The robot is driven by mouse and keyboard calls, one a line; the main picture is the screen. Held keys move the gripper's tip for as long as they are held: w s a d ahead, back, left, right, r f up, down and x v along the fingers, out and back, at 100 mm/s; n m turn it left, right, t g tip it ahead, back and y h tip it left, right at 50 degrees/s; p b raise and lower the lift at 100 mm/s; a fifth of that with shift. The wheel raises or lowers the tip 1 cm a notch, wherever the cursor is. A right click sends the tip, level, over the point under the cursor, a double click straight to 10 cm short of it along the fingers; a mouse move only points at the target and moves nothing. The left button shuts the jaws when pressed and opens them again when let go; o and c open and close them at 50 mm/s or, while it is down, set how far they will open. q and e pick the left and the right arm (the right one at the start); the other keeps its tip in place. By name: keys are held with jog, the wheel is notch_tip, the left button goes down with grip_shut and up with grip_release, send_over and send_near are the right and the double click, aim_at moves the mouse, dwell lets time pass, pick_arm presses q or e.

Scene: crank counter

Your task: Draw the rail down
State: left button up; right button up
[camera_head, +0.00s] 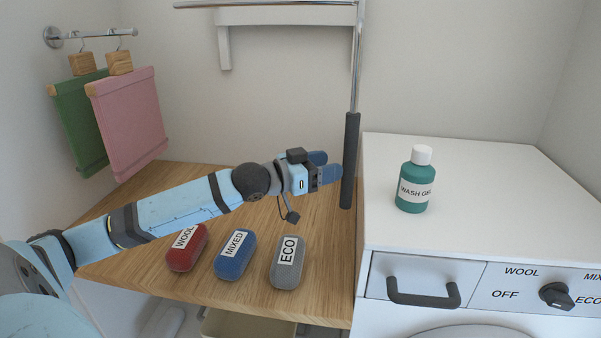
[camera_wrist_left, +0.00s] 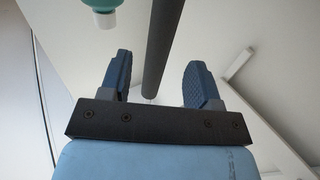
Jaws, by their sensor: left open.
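The rail (camera_head: 270,4) is a thin metal bar at the top of the head view, only partly in frame. A metal rod (camera_head: 357,60) hangs from its right end and carries a long dark grip (camera_head: 350,160) at the bottom. My left gripper (camera_head: 328,167) is open and empty, just left of the grip's lower half. In the left wrist view the dark grip (camera_wrist_left: 163,45) shows between the two spread blue fingers (camera_wrist_left: 160,64). I cannot tell whether it lies fully between them or just beyond the tips. My right gripper is not in view.
Red WOOL (camera_head: 187,255), blue MIXED (camera_head: 235,262) and grey ECO (camera_head: 287,272) blocks lie on the wooden counter (camera_head: 130,255) below my left arm. A green wash gel bottle (camera_head: 414,185) stands on the white washer (camera_head: 500,190) at right. Green and pink cloths (camera_head: 130,120) hang at left.

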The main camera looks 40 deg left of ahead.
pick_arm(q)
jog(key=v, duration=0.6)
dwell(0.6)
